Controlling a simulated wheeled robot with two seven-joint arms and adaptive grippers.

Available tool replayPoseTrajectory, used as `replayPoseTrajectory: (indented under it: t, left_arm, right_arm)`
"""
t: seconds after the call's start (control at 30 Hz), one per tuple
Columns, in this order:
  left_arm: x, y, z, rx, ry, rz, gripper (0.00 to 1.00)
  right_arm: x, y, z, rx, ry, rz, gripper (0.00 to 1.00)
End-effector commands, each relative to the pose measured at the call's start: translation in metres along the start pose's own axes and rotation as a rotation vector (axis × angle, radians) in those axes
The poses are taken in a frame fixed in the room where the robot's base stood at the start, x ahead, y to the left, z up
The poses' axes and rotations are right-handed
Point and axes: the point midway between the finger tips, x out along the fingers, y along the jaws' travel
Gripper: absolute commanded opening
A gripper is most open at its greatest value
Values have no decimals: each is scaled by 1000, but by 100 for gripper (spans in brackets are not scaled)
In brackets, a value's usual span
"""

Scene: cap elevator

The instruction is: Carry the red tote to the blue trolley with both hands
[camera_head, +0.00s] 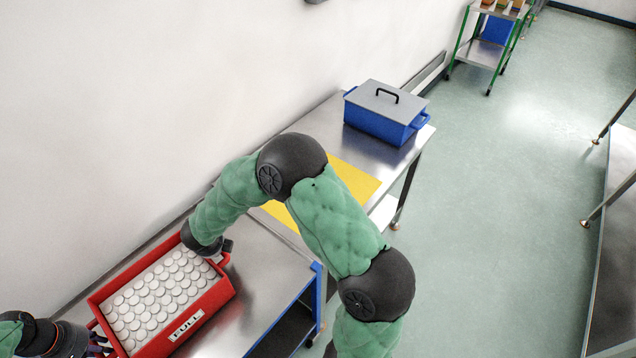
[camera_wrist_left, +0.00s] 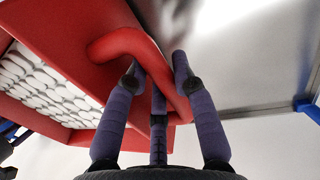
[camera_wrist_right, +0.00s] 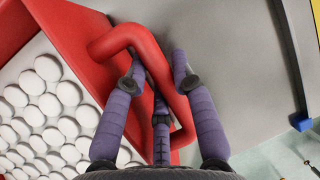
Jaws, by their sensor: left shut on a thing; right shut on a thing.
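The red tote (camera_head: 205,311), labelled FULL and filled with many white caps, is at the lower left of the head view. It is over the steel top of the blue trolley (camera_head: 317,290); I cannot tell whether it rests there or hangs just above. My left gripper (camera_head: 98,342) is shut on the tote's near handle, a red bar between the fingers in the left wrist view (camera_wrist_left: 155,75). My right gripper (camera_head: 224,249) is at the far end, shut on the other handle, seen in the right wrist view (camera_wrist_right: 155,72). My arm hides part of the trolley and bench.
A steel bench (camera_head: 412,150) adjoins the trolley's far side, with a yellow mat (camera_head: 352,181) and a lidded blue box (camera_head: 378,118). A wall runs along the left. A green-framed rack (camera_head: 485,52) stands far back. Open floor (camera_head: 500,200) lies to the right.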

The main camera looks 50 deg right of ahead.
Motion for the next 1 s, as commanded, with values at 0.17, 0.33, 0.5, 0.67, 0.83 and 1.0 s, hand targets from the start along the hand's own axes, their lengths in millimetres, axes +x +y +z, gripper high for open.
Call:
replayPoseTrajectory:
  t: [0.17, 0.33, 0.5, 0.67, 0.83, 1.0]
  left_arm:
    - [-3, 0, -2, -1, 6, 0, 40]
    - [-2, 0, -1, 0, 4, 0, 53]
    - [2, 0, 2, 0, -6, 0, 53]
    - [2, 0, 2, 1, -6, 0, 53]
    - [2, 0, 2, 1, -6, 0, 53]
    - [-2, 0, 2, 1, -5, 0, 53]
  right_arm:
    - [-2, -2, 4, 4, -8, -2, 0]
    - [-2, -2, 4, 3, -8, -2, 0]
    - [0, 0, 0, 1, -1, 0, 43]
    - [0, 0, 0, 1, -1, 0, 53]
    - [0, 0, 0, 0, -1, 0, 53]
    - [-2, -1, 1, 0, -1, 0, 53]
